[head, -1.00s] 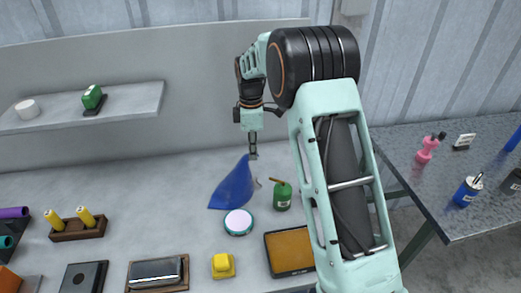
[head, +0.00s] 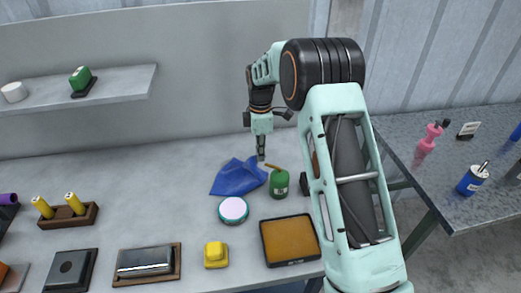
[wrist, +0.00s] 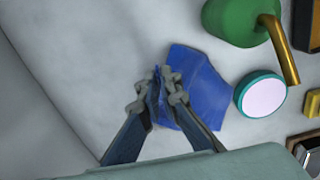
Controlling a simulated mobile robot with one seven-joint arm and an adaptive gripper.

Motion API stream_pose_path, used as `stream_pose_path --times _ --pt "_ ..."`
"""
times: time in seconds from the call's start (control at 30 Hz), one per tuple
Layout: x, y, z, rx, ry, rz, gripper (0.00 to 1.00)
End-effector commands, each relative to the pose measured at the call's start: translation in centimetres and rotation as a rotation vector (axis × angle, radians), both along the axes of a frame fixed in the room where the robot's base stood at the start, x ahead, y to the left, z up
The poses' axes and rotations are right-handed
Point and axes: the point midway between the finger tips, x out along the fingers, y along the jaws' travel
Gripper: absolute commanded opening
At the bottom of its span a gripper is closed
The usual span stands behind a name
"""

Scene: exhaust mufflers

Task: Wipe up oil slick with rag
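The blue rag (head: 238,178) lies crumpled on the grey bench, with its upper right corner by my gripper (head: 261,158). In the wrist view the rag (wrist: 203,88) spreads to the right of my gripper (wrist: 164,82). A raised fold of it stands between the two fingers, which are shut on it. I see no oil slick in either view; whether one is under the rag cannot be told.
A green oil can (head: 279,183) with a brass spout stands close right of the rag. A round teal-rimmed tin (head: 233,210) is just in front. A yellow block (head: 216,255) and an orange-brown tray (head: 290,241) lie nearer. The bench left of the rag is clear.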

Motion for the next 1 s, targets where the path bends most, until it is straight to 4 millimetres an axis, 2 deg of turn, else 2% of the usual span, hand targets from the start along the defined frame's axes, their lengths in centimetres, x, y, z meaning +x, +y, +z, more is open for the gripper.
stream_pose_path --times 0.03,0.2,0.47,1.0 --pt "0.0 0.0 -1.0 0.000 0.001 0.000 0.00" --pt "0.0 0.0 -2.8 0.000 0.000 0.000 0.00" --pt "0.0 0.0 -2.9 0.000 -0.001 -0.001 0.00" --pt "0.0 0.0 -2.9 0.000 -0.001 -0.001 0.58"
